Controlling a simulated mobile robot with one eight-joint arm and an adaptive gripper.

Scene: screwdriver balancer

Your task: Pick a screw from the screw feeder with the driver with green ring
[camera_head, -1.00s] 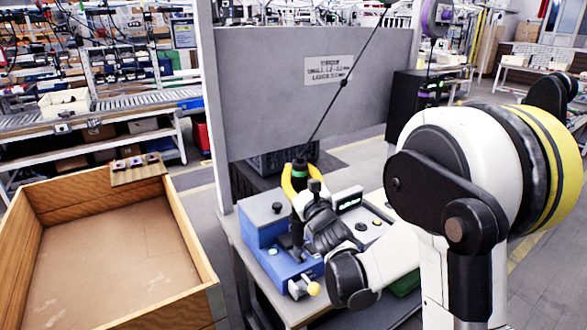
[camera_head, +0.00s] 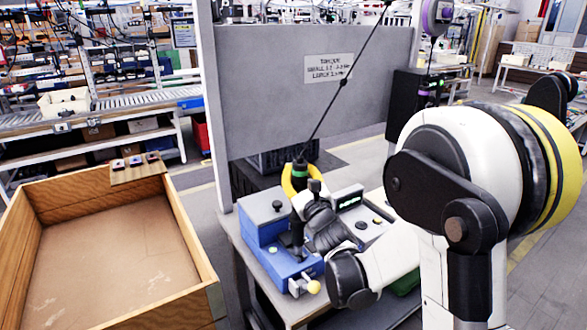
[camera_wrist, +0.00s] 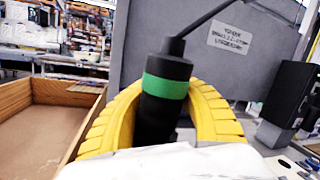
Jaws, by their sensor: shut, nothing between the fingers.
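The driver with the green ring (camera_wrist: 166,87) is a dark cylinder hanging from a thin dark arm or cable; it also shows in the head view (camera_head: 300,169). My gripper (camera_wrist: 168,98) has yellow fingers that curve along both sides of the driver, just below the green ring. It is shut, and I cannot tell whether the fingers touch the driver. In the head view the gripper is over a blue device (camera_head: 282,268) on the bench. A white unit with a dark display (camera_head: 372,215) stands to its right. I cannot tell which is the screw feeder. The driver's tip is hidden.
A grey panel (camera_head: 270,90) with a label stands behind the bench. A wooden box (camera_head: 100,250), empty inside, is at the left. A dark crate (camera_head: 255,162) sits behind the devices. A yellow-tipped knob (camera_head: 313,287) sticks out at the blue device's front.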

